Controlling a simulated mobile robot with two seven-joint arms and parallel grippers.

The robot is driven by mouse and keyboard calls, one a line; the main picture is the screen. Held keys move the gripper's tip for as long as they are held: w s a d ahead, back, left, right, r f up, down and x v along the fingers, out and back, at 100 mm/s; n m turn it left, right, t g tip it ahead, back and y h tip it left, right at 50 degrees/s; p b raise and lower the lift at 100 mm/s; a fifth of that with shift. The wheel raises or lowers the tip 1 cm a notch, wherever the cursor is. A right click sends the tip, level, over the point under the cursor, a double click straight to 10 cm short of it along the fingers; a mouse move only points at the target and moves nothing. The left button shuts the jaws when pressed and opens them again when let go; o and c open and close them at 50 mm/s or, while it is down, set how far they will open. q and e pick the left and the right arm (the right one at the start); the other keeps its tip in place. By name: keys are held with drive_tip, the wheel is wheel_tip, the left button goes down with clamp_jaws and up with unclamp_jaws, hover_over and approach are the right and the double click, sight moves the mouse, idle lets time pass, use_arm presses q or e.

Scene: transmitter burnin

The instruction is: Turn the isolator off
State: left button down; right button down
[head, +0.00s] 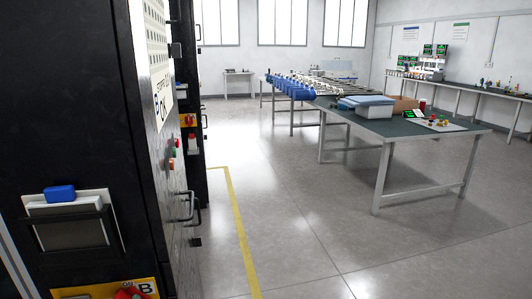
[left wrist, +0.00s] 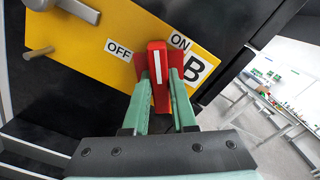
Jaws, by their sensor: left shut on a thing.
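The isolator's red handle (left wrist: 158,62) has a white stripe and stands on a yellow plate (left wrist: 95,25) marked OFF, ON and B. In the left wrist view, the handle's far end lies between the OFF label (left wrist: 118,49) and the ON label (left wrist: 180,42); its exact setting is hard to tell. My left gripper (left wrist: 160,78) is shut on the handle, one green finger on each side. In the head view, the red handle (head: 130,293) shows only in part at the bottom edge, below the ON label. My right gripper is in neither view.
The black cabinet (head: 95,130) fills the left, with a blue block (head: 60,193) on a pale panel and several handles on its side. A grey lever (left wrist: 75,10) is near the yellow plate. A green-topped table (head: 450,135) stands right; the floor between is clear.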

use_arm(q)
drive_tip(key=shift+n+b, duration=0.3)
drive_tip(key=shift+n, duration=1.2)
drive_tip(key=shift+f+n, duration=0.1)
drive_tip(key=shift+n, duration=0.5)
drive_tip(key=shift+n+b, duration=0.3)
drive_tip(key=shift+n, duration=3.3)
unclamp_jaws()
